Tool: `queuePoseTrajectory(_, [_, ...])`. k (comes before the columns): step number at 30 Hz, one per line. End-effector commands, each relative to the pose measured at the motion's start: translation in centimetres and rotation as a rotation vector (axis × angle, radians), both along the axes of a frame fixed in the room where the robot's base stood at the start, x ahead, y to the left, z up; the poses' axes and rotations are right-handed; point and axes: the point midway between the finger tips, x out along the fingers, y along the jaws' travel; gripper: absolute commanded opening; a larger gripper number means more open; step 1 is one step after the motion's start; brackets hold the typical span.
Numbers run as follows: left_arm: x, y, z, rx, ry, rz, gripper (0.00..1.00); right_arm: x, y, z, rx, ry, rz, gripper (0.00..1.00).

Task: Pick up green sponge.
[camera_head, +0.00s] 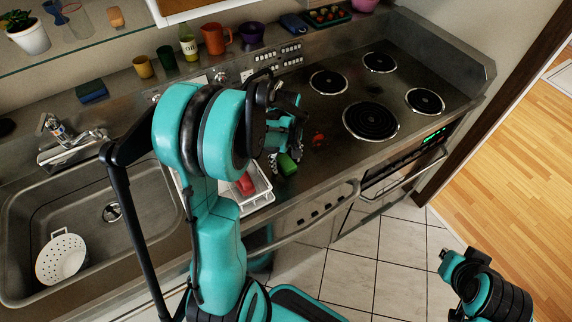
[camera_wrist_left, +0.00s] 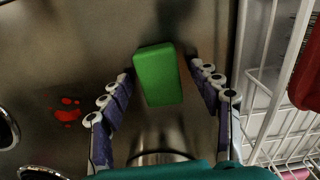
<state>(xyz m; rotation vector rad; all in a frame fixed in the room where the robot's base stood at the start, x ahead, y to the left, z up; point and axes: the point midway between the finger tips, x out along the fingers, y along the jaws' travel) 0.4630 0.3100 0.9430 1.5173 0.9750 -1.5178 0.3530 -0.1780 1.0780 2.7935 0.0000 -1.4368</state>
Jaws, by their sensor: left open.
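The green sponge (camera_head: 287,164) lies on the steel counter between the dish rack and the hob. In the left wrist view the green sponge (camera_wrist_left: 158,74) sits between the tips of my left gripper (camera_wrist_left: 164,82), with a gap on each side. My left gripper (camera_head: 279,150) is open and empty above the sponge. In the head view the gripper and forearm hide part of the counter around it. My right gripper (camera_head: 447,262) is at the lower right, over the floor, far from the sponge; its fingers are too small to read.
A white dish rack (camera_head: 262,190) holding a red item (camera_head: 245,184) stands close beside the sponge. Red spots (camera_wrist_left: 66,110) mark the counter on the other side. The coil hob (camera_head: 371,121) lies to the right. The sink (camera_head: 150,193) with a white colander (camera_head: 62,258) is left.

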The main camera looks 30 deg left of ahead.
Motion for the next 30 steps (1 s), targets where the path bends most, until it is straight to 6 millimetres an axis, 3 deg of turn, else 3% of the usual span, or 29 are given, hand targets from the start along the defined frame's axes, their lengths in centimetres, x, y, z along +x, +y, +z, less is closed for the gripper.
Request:
queuePoseTrajectory(2, [0.0,0.0,0.0,0.0,0.0,0.0,0.58,0.0,0.0,0.0,0.0,0.0,0.0,0.0])
queuePoseTrajectory(6, [0.0,0.0,0.0,0.0,0.0,0.0,0.23,0.0,0.0,0.0,0.0,0.0,0.0,0.0])
queuePoseTrajectory(20, [0.0,0.0,0.4,0.0,0.0,-0.001,0.23,0.0,0.0,0.2,0.0,0.0,0.0,0.0])
queuePoseTrajectory(25, [0.0,0.0,2.2,0.0,0.0,-0.001,0.23,0.0,0.0,0.9,0.0,0.0,0.0,0.0])
queuePoseTrajectory(29, [-0.1,0.0,4.8,0.0,0.0,-0.001,0.23,0.0,0.0,1.8,0.0,0.0,0.0,0.0])
queuePoseTrajectory(30, [0.1,-1.2,5.1,0.0,0.0,-0.005,0.23,0.0,0.0,2.0,0.0,0.0,0.0,0.0])
